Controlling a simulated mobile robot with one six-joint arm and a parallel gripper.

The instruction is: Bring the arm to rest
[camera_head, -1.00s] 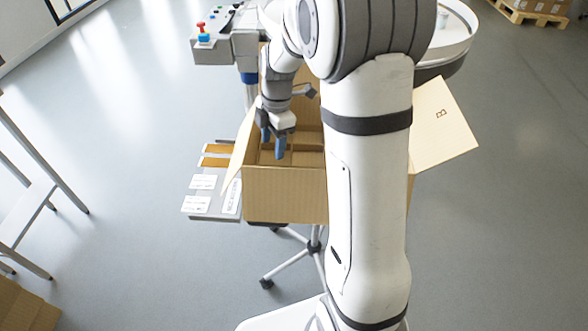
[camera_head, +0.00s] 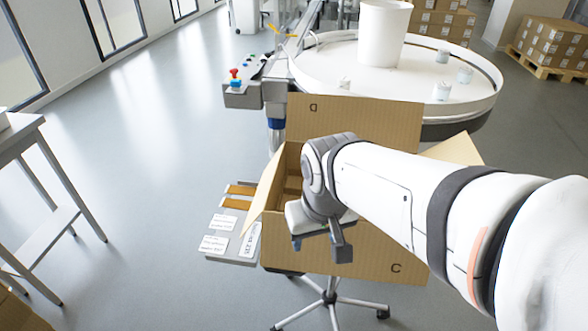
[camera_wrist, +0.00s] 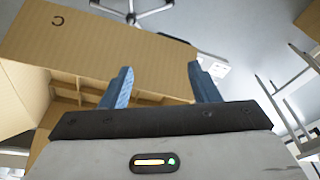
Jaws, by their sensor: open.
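My gripper shows in the wrist view (camera_wrist: 162,82) with its two blue fingers spread apart and nothing between them. In the head view my arm reaches in from the right and bends down at the wrist in front of the open cardboard box (camera_head: 352,116). In the wrist view the box's flap (camera_wrist: 90,48) lies beyond the fingers, and box edges and dividers show at the left. I cannot tell whether the gripper touches the box.
A round white table (camera_head: 320,62) with a white tub (camera_head: 384,35) and several small jars stands behind the box. A grey side plate with labels (camera_head: 222,223) is at the box's left. A metal-legged table (camera_head: 75,190) stands far left. Floor between them is clear.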

